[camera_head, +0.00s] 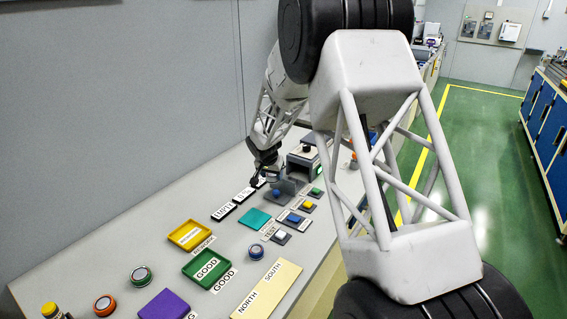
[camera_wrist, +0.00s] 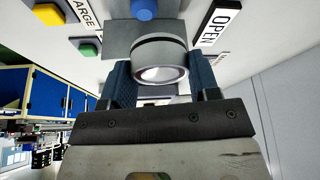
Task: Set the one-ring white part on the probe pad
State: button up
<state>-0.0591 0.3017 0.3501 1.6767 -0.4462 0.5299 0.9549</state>
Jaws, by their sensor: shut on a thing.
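My gripper (camera_wrist: 160,82) is shut on a white cylindrical part (camera_wrist: 158,54) in the wrist view. The part shows one dark ring around it and a round, shiny end facing the camera. It sits between the two blue fingers. In the head view my gripper (camera_head: 264,172) is at the back of the table, close to a grey plate (camera_head: 290,186); the held part is too small to make out there. In the wrist view, a grey plate (camera_wrist: 118,40) with a blue knob (camera_wrist: 144,9) lies beyond the part. I cannot tell which surface is the probe pad.
A teal pad (camera_head: 254,219), a yellow tray (camera_head: 190,235) and a green GOOD tray (camera_head: 206,268) lie nearer. A purple pad (camera_head: 164,304) and several coloured buttons are around them. A grey boxy device (camera_head: 304,160) stands right of my gripper. My arm hides much of the right side.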

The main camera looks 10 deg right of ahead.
aim_at(255, 216)
jog(key=s+a+f+n, duration=0.1)
jog(key=s+a, duration=0.2)
jog(key=s+a+f+n, duration=0.1)
jog(key=s+a, duration=0.1)
jog(key=s, duration=0.2)
jog(key=s+a+f+n+y, duration=0.1)
jog(key=s+a, duration=0.2)
jog(key=shift+s+a+t, duration=0.25)
jog(key=shift+a+t, duration=0.05)
jog(key=shift+f, duration=0.1)
jog(key=shift+f, duration=2.4)
jog(key=shift+f, duration=0.25)
jog(key=o, duration=1.2)
jog(key=shift+f, duration=0.1)
jog(key=shift+v, duration=3.95)
